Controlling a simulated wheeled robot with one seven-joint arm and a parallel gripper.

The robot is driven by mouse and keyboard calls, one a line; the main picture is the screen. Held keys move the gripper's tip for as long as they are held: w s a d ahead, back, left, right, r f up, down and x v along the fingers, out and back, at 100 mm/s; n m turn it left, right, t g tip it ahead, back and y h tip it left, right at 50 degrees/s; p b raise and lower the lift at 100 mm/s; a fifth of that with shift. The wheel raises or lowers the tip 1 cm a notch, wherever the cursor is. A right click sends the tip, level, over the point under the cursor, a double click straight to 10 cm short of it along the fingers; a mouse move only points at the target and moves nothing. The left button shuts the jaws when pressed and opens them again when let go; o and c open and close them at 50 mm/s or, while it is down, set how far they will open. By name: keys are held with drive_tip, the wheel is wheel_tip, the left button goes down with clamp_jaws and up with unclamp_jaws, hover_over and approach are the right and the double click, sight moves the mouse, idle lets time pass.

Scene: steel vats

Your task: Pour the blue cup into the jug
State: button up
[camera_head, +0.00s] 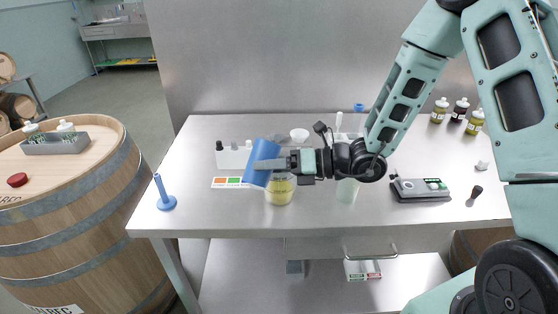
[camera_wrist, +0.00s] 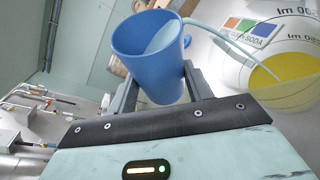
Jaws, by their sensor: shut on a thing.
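The blue cup (camera_head: 261,158) is tilted above the jug in the head view. It also shows in the wrist view (camera_wrist: 143,50), with pale liquid inside. My gripper (camera_head: 273,164) is shut on the cup, one finger on each side of its body in the wrist view. The clear jug (camera_head: 279,192) stands upright on the steel table, below the cup, with yellow liquid in it. In the wrist view the jug (camera_wrist: 292,92) is at the right, and a thin pale stream (camera_wrist: 232,45) arcs from the cup's rim down into it. The cup partly hides the jug's top in the head view.
A white rack (camera_head: 232,158) and a small white bowl (camera_head: 299,135) stand behind the jug. A pale green beaker (camera_head: 347,190) is to the right, under my arm. A scale (camera_head: 420,188) lies further right. A blue stand (camera_head: 165,196) is near the left edge, with clear tabletop beside it.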

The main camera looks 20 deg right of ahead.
drive_tip(key=shift+f, duration=0.1)
idle(0.5)
drive_tip(key=shift+r+m+y+p, duration=0.35)
drive_tip(key=shift+r+m+y, duration=0.15)
drive_tip(key=shift+m, duration=0.3)
idle(1.4)
drive_tip(key=shift+f+m+y+b, duration=0.3)
drive_tip(key=shift+f+m+b, duration=0.1)
drive_tip(key=shift+m, duration=0.4)
idle(1.7)
drive_tip(key=shift+r+m+y, duration=0.4)
drive_tip(key=shift+r+m, duration=0.1)
drive_tip(key=shift+m, duration=0.3)
idle(1.9)
